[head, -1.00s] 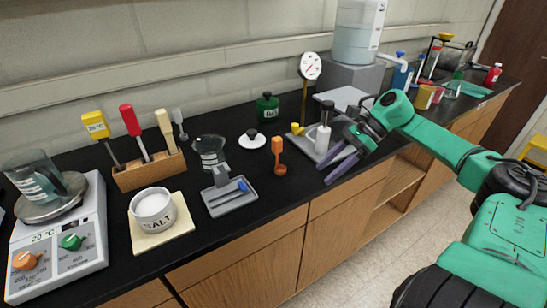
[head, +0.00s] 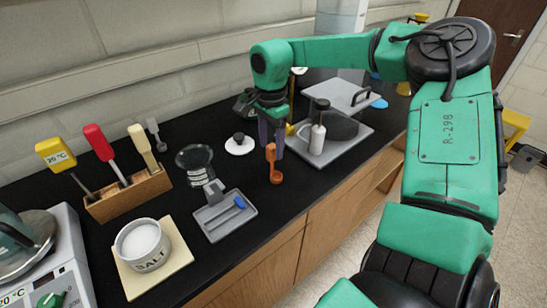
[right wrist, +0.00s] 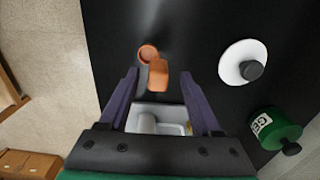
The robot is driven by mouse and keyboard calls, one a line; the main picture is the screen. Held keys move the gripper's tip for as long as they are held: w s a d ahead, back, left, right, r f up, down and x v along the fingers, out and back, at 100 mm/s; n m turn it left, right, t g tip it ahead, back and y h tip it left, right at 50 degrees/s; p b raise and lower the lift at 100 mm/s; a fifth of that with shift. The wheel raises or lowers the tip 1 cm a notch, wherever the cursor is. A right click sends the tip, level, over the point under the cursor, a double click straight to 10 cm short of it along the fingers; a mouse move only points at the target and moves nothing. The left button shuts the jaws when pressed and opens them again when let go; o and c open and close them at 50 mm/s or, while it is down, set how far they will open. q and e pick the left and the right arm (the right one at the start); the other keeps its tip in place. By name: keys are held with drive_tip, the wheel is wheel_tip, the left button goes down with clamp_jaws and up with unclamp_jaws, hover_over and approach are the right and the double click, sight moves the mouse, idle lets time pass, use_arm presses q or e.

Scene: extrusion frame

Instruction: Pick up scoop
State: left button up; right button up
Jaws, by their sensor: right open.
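The orange scoop (head: 276,176) stands on the black bench near its front edge, its bowl low and its handle pointing up. My right gripper (head: 270,140) is open and pointing down, right by the scoop's handle, at its back side in the head view. In the right wrist view the scoop (right wrist: 157,74) shows between and just beyond the open fingertips (right wrist: 159,80), with its handle end towards the camera. The fingers do not appear closed on it. My left gripper is out of view.
A white lid with a black knob (head: 240,145) lies left of the scoop. A grey tray (head: 225,216) with a blue tool is nearer, and a pump bottle (head: 317,136) stands on a tray at right. A green jar (right wrist: 275,128) is close by. The bench edge is near.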

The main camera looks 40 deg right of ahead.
sight(272, 156)
drive_tip(key=f+p, duration=0.1)
drive_tip(key=f, duration=0.3)
drive_tip(key=shift+s+p, duration=0.2)
drive_tip(key=shift+p, duration=0.15)
drive_tip(key=shift+f, duration=0.1)
drive_tip(key=shift+w, duration=0.1)
clamp_jaws()
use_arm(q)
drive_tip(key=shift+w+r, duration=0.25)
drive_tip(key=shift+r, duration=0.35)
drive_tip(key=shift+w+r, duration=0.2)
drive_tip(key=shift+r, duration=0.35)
